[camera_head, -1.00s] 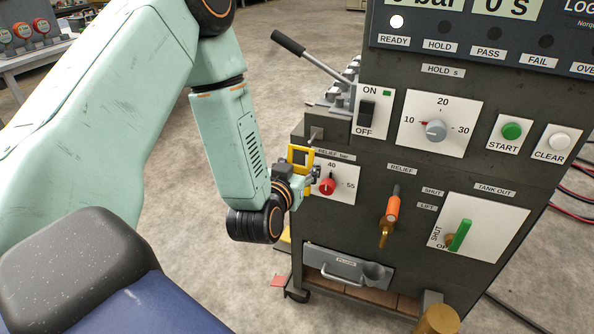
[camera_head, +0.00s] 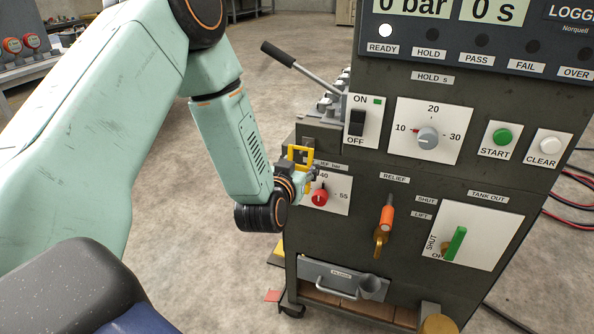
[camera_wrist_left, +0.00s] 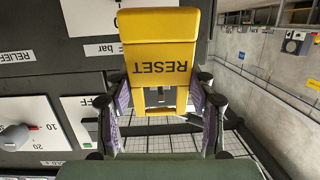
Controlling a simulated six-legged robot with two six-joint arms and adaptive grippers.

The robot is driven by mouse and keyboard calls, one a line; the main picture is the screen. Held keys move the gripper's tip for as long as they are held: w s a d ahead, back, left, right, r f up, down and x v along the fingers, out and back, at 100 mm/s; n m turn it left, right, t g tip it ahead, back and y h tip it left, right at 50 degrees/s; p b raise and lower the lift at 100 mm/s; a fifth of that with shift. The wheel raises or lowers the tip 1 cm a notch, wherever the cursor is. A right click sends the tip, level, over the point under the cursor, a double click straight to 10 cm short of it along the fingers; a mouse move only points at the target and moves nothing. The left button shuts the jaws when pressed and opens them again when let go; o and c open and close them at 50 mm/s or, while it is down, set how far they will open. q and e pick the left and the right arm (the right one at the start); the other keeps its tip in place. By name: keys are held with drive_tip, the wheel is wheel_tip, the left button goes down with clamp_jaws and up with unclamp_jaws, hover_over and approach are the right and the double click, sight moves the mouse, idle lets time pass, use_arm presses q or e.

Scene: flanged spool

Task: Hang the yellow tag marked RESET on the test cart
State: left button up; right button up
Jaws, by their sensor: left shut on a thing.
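The yellow tag (camera_wrist_left: 158,28) marked RESET fills the upper middle of the left wrist view, its lettering upside down there. My left gripper (camera_wrist_left: 160,100) is shut on the tag, with a finger on either side of its narrower end. In the head view the tag (camera_head: 300,148) shows as a yellow loop above my left gripper (camera_head: 307,179), at the left front edge of the test cart (camera_head: 340,235). A small grey bracket on the cart is largely behind the tag there. I cannot tell whether they touch. My right gripper is not in view.
A red knob (camera_head: 320,196) is just right of my left gripper. The orange relief handle (camera_head: 386,218) and green lever (camera_head: 456,243) stick out farther right. A long black-gripped lever (camera_head: 280,56) juts out above. Open floor lies left of the cart.

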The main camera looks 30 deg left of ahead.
use_arm(q)
drive_tip(key=x, duration=0.2)
drive_tip(key=shift+w+a+f+b, duration=0.1)
drive_tip(key=shift+w+b, duration=0.2)
drive_tip(key=shift+b, duration=0.1)
drive_tip(key=shift+w+f, duration=0.1)
drive_tip(key=shift+w, duration=0.05)
idle(0.5)
drive_tip(key=o, duration=1.1)
